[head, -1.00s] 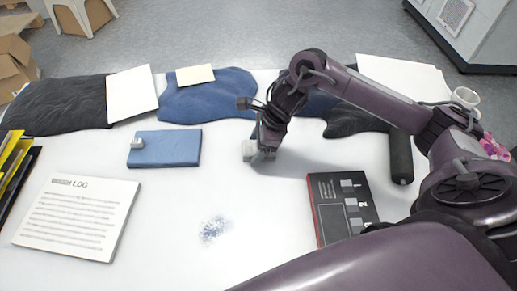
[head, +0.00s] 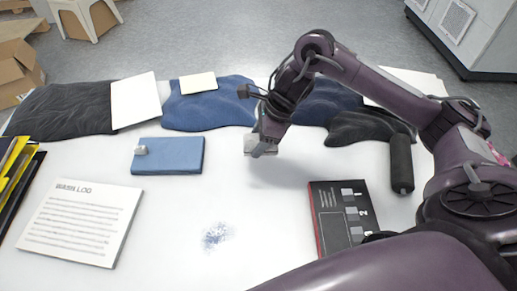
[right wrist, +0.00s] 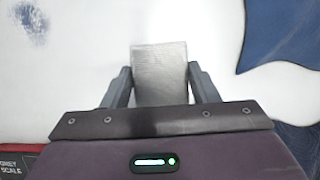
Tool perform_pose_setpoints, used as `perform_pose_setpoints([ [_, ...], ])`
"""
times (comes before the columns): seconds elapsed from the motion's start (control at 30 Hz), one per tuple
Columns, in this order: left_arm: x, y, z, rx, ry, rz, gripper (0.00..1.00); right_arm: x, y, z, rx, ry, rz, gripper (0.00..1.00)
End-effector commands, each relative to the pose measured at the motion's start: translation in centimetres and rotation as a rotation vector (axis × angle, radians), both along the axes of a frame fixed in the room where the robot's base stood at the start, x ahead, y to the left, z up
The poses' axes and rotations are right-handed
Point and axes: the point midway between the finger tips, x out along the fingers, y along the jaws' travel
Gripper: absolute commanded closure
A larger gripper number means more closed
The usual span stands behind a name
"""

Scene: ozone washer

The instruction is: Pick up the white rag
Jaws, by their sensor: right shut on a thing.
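The white rag (right wrist: 159,73) is a small pale, folded block between the two fingers of my right gripper (right wrist: 160,88) in the right wrist view. The fingers are shut on it from both sides. In the head view the rag (head: 259,146) shows at the tip of my right gripper (head: 264,147), partly hidden by the fingers. It is over the white table (head: 270,215), near the blue cloth; I cannot tell how high it is. My left gripper is not in view.
A blue pad (head: 168,156) with a small grey piece on it and a wash log (head: 80,222) lie left. Blue cloth (head: 207,105) lies behind. A blue powdery stain (head: 215,236) marks the front.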

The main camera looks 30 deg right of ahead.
Motion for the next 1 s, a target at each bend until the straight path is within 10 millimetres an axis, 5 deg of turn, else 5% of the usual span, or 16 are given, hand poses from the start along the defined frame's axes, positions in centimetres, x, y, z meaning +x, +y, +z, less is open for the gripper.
perform_pose_setpoints([
  [0.03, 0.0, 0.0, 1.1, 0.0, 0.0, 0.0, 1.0, 0.3, -0.2, 2.6, -0.004, -0.011, 0.0, 0.69],
  [0.1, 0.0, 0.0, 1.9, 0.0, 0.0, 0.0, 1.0, 0.2, -0.2, 4.7, -0.005, -0.009, -0.001, 0.69],
  [0.4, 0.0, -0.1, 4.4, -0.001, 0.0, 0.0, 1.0, 0.1, -0.1, 11.5, -0.001, -0.005, -0.001, 0.69],
  [0.63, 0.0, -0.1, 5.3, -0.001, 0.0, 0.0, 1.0, 0.1, -0.1, 13.8, -0.001, -0.002, -0.001, 0.69],
  [1.0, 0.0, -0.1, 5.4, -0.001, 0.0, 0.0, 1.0, 0.0, 0.0, 14.2, 0.0, 0.0, -0.001, 0.69],
])
